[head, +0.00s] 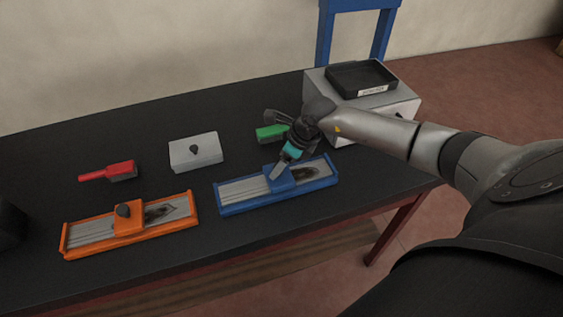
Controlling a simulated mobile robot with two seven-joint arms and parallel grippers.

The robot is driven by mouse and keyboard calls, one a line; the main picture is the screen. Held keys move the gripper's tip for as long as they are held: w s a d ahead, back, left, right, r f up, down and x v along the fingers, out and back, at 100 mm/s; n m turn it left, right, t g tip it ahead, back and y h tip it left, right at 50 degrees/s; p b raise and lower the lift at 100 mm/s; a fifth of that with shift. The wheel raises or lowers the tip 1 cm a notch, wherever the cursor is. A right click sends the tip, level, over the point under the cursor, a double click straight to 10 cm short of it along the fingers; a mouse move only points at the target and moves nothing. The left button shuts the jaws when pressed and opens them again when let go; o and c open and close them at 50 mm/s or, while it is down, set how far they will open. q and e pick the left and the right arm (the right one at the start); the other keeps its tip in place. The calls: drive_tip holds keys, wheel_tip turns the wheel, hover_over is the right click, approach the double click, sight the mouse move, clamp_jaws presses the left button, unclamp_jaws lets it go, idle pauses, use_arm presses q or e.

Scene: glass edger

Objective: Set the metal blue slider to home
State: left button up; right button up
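The metal blue slider is a long blue-framed tray (232,209) with a grey ribbed bed, lying toward the table's front right. Its blue carriage (284,184) sits near the middle of the track. Ribbed bed shows to its left and a dark arrow-like mark to its right. My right gripper (278,172) reaches down from the upper right, with its tips at the carriage's top. The carriage's knob is hidden, and I cannot tell whether the fingers are closed on it.
An orange slider (75,251) with a dark-knobbed carriage lies to the left. Behind are a red brush (108,171), a grey box with a dark knob (196,154), and a green block (270,132). A grey machine (394,107) bearing a black tray (362,77) stands at the back right.

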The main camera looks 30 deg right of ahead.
drive_tip(key=shift+f, duration=0.1)
drive_tip(key=shift+c, duration=0.3)
clamp_jaws()
idle(1.1)
